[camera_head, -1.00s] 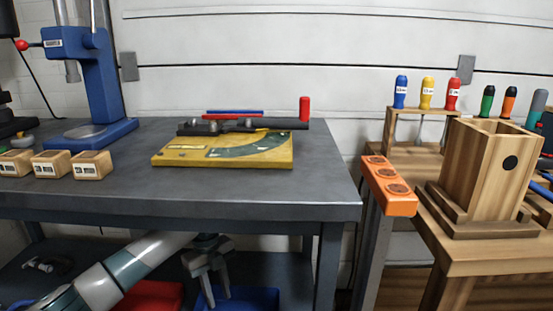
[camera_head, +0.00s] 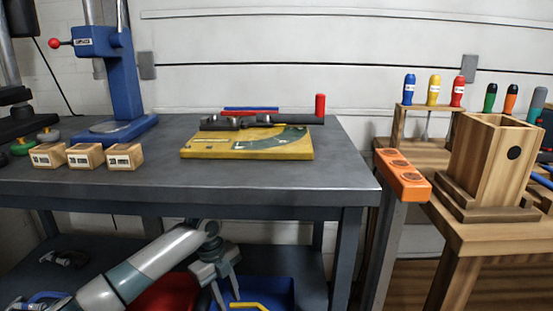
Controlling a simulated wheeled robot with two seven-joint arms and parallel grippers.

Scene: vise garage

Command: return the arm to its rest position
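My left arm comes in from the lower left, below the level of the grey tabletop. Its gripper (camera_head: 228,299) points down in front of the lower shelf, near a blue bin (camera_head: 280,290). Its two fingers are spread apart, and nothing shows between them. A yellow bar-shaped thing (camera_head: 246,306) shows just below the fingertips, apart from them as far as I can tell. My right gripper is not in view.
The grey workbench (camera_head: 200,188) carries a yellow fixture (camera_head: 245,149), a blue press (camera_head: 122,85) and small wooden boxes (camera_head: 85,155). A red bin (camera_head: 170,295) sits below. At right are an orange block (camera_head: 403,177) and a wooden holder (camera_head: 492,160).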

